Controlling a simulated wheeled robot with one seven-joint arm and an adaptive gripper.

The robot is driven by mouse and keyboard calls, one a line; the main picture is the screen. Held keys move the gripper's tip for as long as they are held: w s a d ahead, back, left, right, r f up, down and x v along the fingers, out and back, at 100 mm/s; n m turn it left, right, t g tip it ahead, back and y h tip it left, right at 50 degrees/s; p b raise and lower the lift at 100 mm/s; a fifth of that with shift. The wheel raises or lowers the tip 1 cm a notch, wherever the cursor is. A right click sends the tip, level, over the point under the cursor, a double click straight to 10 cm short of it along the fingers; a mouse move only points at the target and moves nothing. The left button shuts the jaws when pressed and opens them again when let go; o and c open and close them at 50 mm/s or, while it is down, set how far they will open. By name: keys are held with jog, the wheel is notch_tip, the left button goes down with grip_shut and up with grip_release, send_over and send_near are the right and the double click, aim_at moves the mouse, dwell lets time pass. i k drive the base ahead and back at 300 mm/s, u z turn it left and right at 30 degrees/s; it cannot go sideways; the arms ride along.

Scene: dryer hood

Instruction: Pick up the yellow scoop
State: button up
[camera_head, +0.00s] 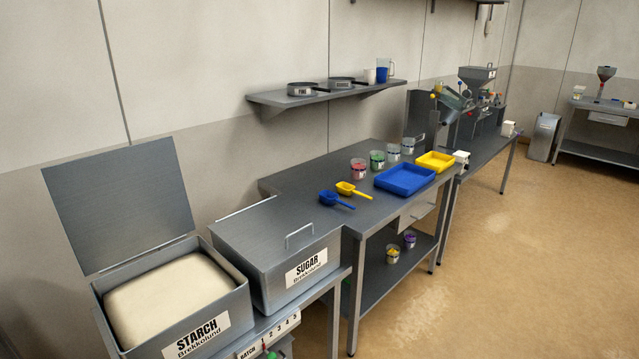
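The yellow scoop (352,189) lies on the grey metal table (300,182), its handle pointing to the lower right. A blue scoop (334,199) lies close beside it, nearer to the sugar bin. Nothing covers the yellow scoop. My gripper and arm are not in view.
A blue tray (404,179) and a yellow tray (435,162) stand right of the scoops; several small tubs (358,168) stand behind. The closed sugar bin (281,252) and open starch bin (176,301) are at the front left. A shelf (324,96) hangs above. Floor at right is clear.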

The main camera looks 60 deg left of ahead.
aim_at(345, 189)
jog(key=u, duration=0.75)
jog(key=i, duration=0.9)
jog(key=u, duration=1.1)
